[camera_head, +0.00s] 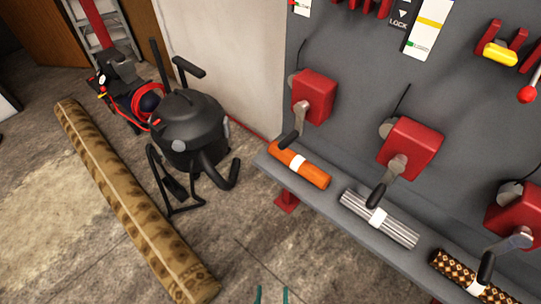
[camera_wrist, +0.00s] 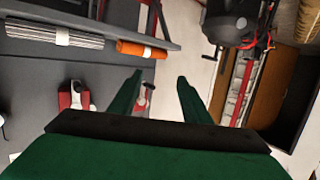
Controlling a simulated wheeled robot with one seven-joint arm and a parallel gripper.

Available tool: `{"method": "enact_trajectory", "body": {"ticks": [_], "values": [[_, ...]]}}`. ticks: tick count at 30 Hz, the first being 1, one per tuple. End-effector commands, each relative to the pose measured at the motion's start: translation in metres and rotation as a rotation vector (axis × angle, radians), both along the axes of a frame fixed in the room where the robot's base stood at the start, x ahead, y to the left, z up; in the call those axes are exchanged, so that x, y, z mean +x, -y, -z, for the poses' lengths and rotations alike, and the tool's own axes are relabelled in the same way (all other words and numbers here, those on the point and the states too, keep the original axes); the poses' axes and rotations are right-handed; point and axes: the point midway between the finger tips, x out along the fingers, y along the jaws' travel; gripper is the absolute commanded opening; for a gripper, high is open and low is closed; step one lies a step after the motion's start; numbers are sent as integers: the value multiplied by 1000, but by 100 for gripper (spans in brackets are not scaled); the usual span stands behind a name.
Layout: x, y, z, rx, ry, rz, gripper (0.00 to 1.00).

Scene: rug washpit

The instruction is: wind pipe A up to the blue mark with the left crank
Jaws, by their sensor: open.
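The left crank (camera_head: 313,97) is a red box on the grey wall panel, with a silver arm and a black handle (camera_head: 290,140) pointing down and left. My gripper (camera_head: 272,295) just shows as two thin green tips at the bottom edge of the head view, well below the crank and apart from it. In the wrist view my gripper (camera_wrist: 160,80) has two green fingers spread wide with nothing between them. A white scale strip (camera_head: 301,7) above the left crank is mostly cut off. No blue mark is in sight, and I cannot tell which part is pipe A.
Two similar cranks, middle (camera_head: 413,140) and right (camera_head: 515,210), stand on the panel. Below, a grey shelf (camera_head: 330,203) bears orange, striped and patterned rolls. A black vacuum (camera_head: 188,120) and a long rolled rug (camera_head: 130,210) are left.

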Motion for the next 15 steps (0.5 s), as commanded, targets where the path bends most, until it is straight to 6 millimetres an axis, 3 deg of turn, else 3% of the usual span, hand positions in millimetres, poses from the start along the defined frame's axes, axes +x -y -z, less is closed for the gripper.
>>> {"method": "enact_trajectory", "body": {"ticks": [9, 15], "values": [[103, -24, 40, -44, -18, -33, 44], [174, -28, 40, -75, -4, 26, 44]]}}
